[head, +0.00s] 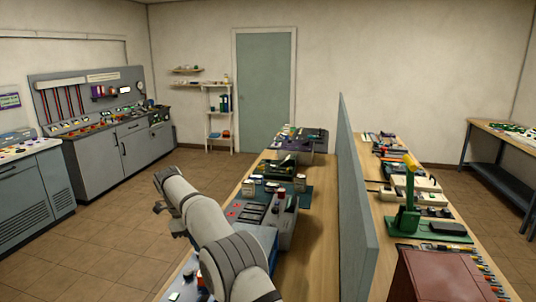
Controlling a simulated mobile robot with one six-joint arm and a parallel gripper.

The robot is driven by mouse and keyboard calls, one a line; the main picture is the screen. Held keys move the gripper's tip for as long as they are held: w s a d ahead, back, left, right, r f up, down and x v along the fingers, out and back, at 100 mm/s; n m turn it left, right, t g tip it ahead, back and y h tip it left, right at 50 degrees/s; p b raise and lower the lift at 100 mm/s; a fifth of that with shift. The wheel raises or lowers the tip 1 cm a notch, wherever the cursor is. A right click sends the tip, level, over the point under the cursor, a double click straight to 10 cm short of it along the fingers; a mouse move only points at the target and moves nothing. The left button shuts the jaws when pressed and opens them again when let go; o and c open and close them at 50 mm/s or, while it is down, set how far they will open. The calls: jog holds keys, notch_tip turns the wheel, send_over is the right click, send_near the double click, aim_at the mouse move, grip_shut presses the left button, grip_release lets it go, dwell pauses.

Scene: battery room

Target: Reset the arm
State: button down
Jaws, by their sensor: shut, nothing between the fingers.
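My arm reaches up and left from the bottom middle of the head view, its light grey links and dark joint bands in front of the near bench. The far end of the arm is over the tiled floor, left of the bench. My gripper's fingers cannot be made out; the arm's end turns away and down behind the link. No held object shows.
A long wooden bench (323,228) with tools and devices runs away right of my arm. A grey-green divider (356,205) separates it from another crowded bench side. Grey cabinets (118,152) line the left wall. The tiled floor (115,215) at left is clear.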

jog(key=s+d+r+n+y+b, duration=0.1)
jog(key=s+d+r+n, duration=0.25)
jog(key=d, duration=0.35)
jog(key=s+d+r+n+t+y+b, duration=0.1)
jog(key=s+d+r+n, duration=0.2)
jog(key=d, duration=0.4)
jog(key=s+d+r+n+b, duration=0.1)
jog(key=s+d+r+n, duration=0.15)
jog(key=d+r, duration=0.4)
jog(key=s+d+f+n+t+b, duration=0.1)
jog(key=s+d+f+n, duration=0.2)
jog(key=s+d, duration=0.2)
jog(key=s+d+f+n+t+y+b, duration=0.1)
jog(key=s+d+f+n, duration=0.3)
jog(key=s, duration=0.8)
jog(key=s+d+f+n+t+b, duration=0.1)
jog(key=s+d+f+n, duration=0.3)
jog(key=s+d, duration=0.3)
jog(key=shift+s+f, duration=0.15)
jog(key=shift+s, duration=0.6)
